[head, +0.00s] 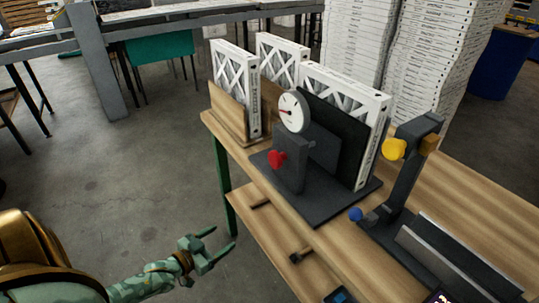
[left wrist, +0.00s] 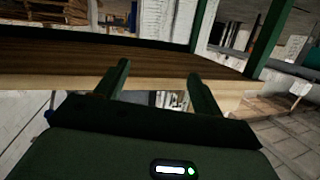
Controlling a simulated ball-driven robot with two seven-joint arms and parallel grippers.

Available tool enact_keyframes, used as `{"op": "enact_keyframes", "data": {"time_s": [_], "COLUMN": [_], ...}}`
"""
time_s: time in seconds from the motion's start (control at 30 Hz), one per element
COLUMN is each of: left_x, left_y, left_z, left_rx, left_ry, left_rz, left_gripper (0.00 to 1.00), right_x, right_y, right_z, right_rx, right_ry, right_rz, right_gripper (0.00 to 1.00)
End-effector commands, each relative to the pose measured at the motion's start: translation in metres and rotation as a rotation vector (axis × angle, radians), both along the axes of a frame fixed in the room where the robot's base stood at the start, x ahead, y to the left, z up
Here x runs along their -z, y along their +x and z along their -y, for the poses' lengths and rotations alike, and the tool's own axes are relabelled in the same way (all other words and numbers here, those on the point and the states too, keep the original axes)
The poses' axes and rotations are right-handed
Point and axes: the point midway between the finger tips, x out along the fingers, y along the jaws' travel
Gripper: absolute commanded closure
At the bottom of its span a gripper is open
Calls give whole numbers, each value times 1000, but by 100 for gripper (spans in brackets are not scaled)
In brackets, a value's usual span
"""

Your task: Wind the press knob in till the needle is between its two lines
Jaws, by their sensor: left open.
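The press (head: 318,200) stands on the wooden bench, a dark base with an upright block. Its red knob (head: 277,159) is on the block's near left face. A round white gauge (head: 293,112) sits above it; a red needle shows on the dial, but its two lines are too small to make out. A white boxed filter (head: 345,88) stands behind the dark plate of the press. My left gripper (head: 211,243) is open and empty, low and left of the bench, well apart from the knob. In the left wrist view, its two fingers (left wrist: 158,80) are spread before a wooden board edge.
A dark stand with a yellow knob (head: 394,149) and a blue knob (head: 355,214) is right of the press. Filters (head: 236,85) stand in a wooden holder at the back left. A lower shelf (head: 262,225) juts out beneath the bench. The floor at left is open.

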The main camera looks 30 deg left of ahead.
Motion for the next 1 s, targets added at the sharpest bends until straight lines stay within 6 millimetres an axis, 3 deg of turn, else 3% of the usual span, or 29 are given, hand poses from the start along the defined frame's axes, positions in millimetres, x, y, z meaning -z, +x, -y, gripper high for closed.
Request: {"op": "enact_keyframes", "data": {"time_s": [0.03,0.1,0.2,0.33,0.47,1.0], "left_x": [-47,-102,-144,-159,-166,-210], "left_y": [16,26,25,22,35,146], "left_z": [8,22,35,36,39,72], "left_rx": [44,106,163,183,185,183], "left_ry": [-79,-217,-378,-467,-481,-477], "left_rz": [131,300,445,502,506,501], "left_gripper": [32,32,32,32,32,32], "right_x": [-3,-3,-1,-1,-2,-2], "right_y": [1,1,0,0,1,1], "right_z": [0,0,0,0,0,0], "right_rx": [0,0,0,0,0,0], "right_ry": [0,1,0,0,1,0], "right_rz": [2,2,1,1,2,1], "right_gripper": [64,64,64,64,64,64]}}
